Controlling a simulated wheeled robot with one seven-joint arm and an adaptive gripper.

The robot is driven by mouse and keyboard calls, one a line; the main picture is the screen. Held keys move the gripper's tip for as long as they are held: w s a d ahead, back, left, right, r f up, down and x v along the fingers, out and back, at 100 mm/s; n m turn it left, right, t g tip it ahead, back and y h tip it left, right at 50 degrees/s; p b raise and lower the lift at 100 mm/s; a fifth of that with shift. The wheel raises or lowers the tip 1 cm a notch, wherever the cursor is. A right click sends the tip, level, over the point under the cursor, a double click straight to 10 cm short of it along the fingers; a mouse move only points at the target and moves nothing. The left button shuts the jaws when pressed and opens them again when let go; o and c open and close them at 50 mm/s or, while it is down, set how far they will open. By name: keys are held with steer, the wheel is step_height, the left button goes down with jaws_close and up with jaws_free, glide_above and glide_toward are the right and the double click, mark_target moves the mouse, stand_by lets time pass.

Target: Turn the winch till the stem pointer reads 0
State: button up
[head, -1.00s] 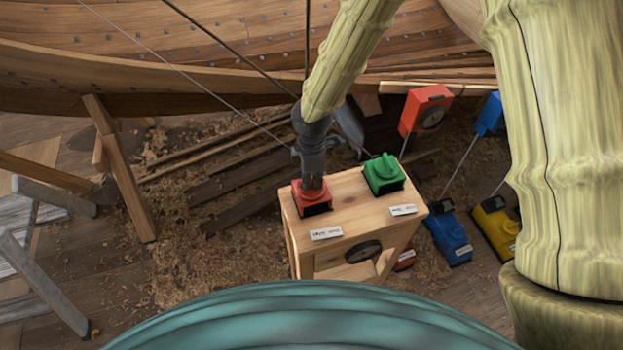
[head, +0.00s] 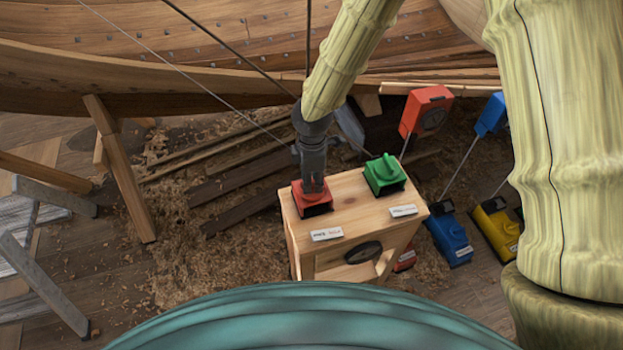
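A wooden bench box (head: 350,212) carries a red winch control (head: 316,208) on its left and a green one (head: 384,172) with a raised handle on its right. My gripper (head: 314,188) points down onto the red control, its fingertips at the control's top. The fingers hide the red control's handle, and I cannot see whether they are closed on it. A white label (head: 327,234) lies before the red control, another (head: 403,210) before the green. Their writing is too small to read. I cannot make out a stem pointer or its reading.
A red box with a dark round face (head: 427,112) stands behind on a rod. Blue (head: 450,238) and yellow (head: 496,228) units stand right of the bench. The planked hull (head: 200,70) and thin lines lie behind. A grey trestle (head: 45,285) stands at left; shavings cover the floor.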

step_height(320, 180, up, 12)
steer(key=shift+f, duration=0.2)
stand_by(0.7)
